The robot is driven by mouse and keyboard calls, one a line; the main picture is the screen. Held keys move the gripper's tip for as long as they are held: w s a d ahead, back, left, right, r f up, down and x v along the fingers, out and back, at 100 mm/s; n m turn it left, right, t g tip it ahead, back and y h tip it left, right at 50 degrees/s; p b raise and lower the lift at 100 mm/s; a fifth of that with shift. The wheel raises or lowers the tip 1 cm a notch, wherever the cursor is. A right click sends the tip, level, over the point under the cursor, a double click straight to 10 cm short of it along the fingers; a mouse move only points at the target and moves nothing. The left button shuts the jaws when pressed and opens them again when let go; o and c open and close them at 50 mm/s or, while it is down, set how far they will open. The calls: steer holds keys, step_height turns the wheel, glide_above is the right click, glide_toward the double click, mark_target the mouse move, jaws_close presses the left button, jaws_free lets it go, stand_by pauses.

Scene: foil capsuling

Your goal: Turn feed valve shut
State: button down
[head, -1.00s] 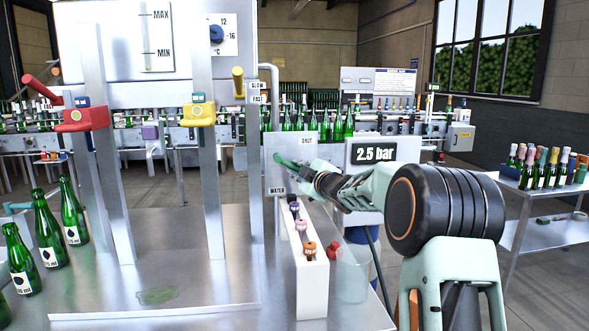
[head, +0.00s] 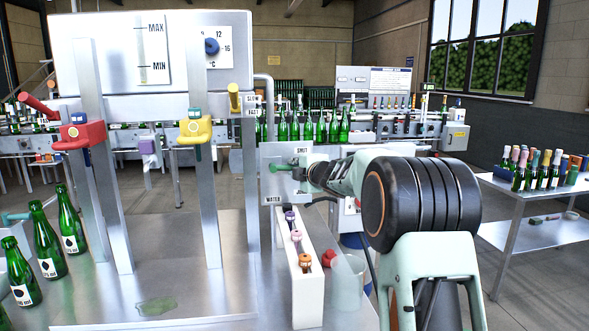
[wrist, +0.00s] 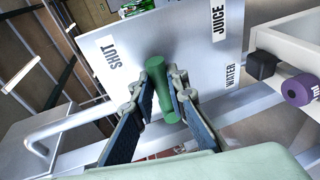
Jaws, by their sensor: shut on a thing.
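The feed valve's green handle (head: 279,167) sits on a grey panel (head: 277,186) and points left in the head view. The panel has a SHUT label (head: 300,150) at its top and a WATER label (head: 273,199) at its lower left. In the wrist view the green handle (wrist: 157,80) stands between the fingers of my gripper (wrist: 163,95), which is shut on it. A SHUT label (wrist: 112,55) is to its left, JUICE (wrist: 219,20) and WATER (wrist: 230,75) to its right. In the head view my gripper (head: 302,170) partly hides the panel and the valve's pivot.
A white rack (head: 306,290) with small coloured stoppers stands below the panel, beside a clear container (head: 347,283). Green bottles (head: 45,240) stand at the left. A metal frame with a red clamp (head: 80,133) and a yellow clamp (head: 194,128) stands left of the panel.

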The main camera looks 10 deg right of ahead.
stand_by(0.3)
steer(key=c, duration=1.9)
jaws_free()
steer(key=v, duration=1.2)
steer(key=shift+r, duration=0.1)
